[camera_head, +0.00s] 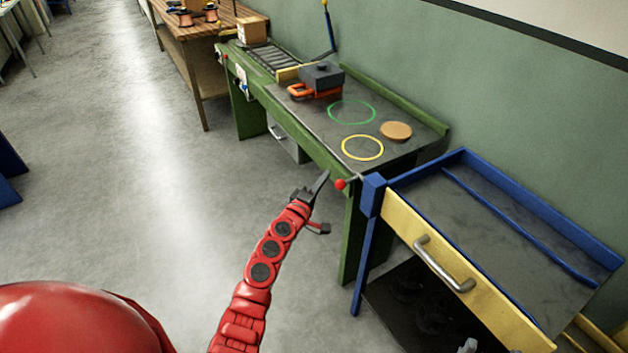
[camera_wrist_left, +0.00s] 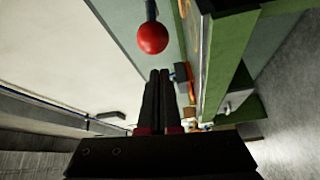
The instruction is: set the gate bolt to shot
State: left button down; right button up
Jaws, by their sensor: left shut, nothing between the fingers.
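A red ball knob (camera_head: 341,184) sticks out at the near front corner of the green bench (camera_head: 345,235). In the left wrist view the red ball (camera_wrist_left: 152,37) sits on a short dark stem. I cannot tell whether this knob belongs to the gate bolt, and no bolt shows clearly elsewhere. My left gripper (camera_head: 324,177) is shut and empty, just left of the knob in the head view. In the wrist view its fingertips (camera_wrist_left: 159,74) point toward the area just below the ball, with a visible gap in the picture. My right gripper is out of view.
The bench top holds an orange and dark grey device (camera_head: 318,82), a green ring (camera_head: 352,112), a yellow ring (camera_head: 362,147) and a round tan disc (camera_head: 396,131). A blue-framed table with a yellow drawer front (camera_head: 405,235) stands close at right.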

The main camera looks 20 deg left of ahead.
aim_at(341, 187)
pick_arm(q)
jog(key=shift+s+d+f, duration=0.1)
jog(key=shift+s+d, duration=0.15)
jog(key=shift+d, duration=0.2)
jog(key=shift+s+d+f, duration=0.1)
jog(key=shift+s+d, duration=0.15)
jog(key=shift+d, duration=0.2)
jog(key=shift+r, duration=0.1)
jog(key=s+d+p, duration=0.2)
jog(key=shift+s+d, duration=0.1)
jog(key=shift+d, duration=0.25)
jog(key=shift+s+d, duration=0.3)
jog(key=shift+d, duration=0.05)
jog(key=shift+w, duration=0.1)
